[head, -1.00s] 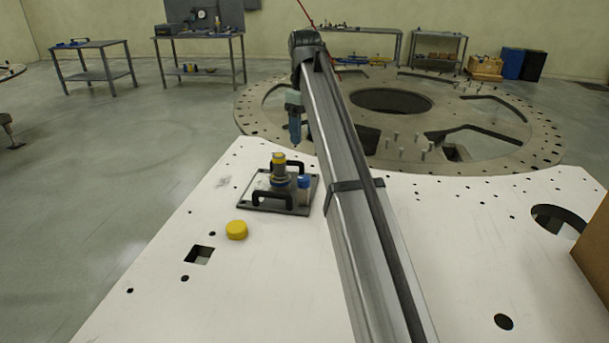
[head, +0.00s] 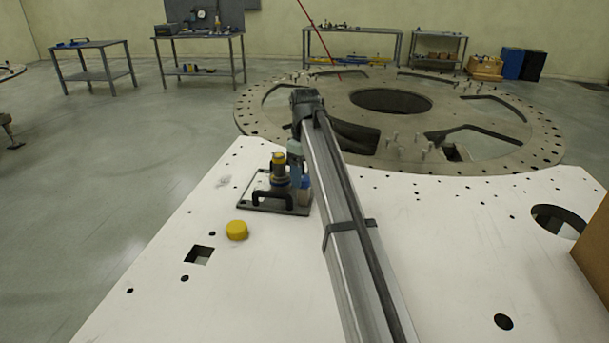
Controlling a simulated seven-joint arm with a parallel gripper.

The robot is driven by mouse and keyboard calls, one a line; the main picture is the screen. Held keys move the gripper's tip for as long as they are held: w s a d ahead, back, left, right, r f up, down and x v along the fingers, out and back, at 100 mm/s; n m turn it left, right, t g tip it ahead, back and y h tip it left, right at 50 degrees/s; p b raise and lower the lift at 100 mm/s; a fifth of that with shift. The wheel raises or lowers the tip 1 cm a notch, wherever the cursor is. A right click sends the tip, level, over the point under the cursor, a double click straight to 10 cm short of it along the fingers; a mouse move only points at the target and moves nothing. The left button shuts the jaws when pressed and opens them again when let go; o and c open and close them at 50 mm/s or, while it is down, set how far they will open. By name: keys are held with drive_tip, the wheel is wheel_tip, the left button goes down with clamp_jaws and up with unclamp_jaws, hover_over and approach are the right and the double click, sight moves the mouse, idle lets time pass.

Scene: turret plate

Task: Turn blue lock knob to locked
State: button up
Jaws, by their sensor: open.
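The blue lock knob (head: 305,183) is a small blue-topped cylinder on the right side of a grey plate fixture (head: 247,200). A taller post with a yellow top (head: 279,160) stands left of it on the same plate. My gripper (head: 297,174) hangs pointing down from the arm's far end, right at the knob's top left in the picture. It is open and holds nothing that I can see. Whether its fingers straddle or touch the knob cannot be told, as they are small and partly merge with it. The knob's angle is too small to read.
Two black handles arch over the plate; the front one (head: 272,199) is clearest. A loose yellow cap (head: 237,230) lies on the white table (head: 270,290) in front. A cardboard box (head: 595,245) stands at the right edge. My arm covers the table's middle.

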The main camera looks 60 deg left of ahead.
drive_tip(key=shift+f, duration=0.35)
drive_tip(key=c, duration=1.1)
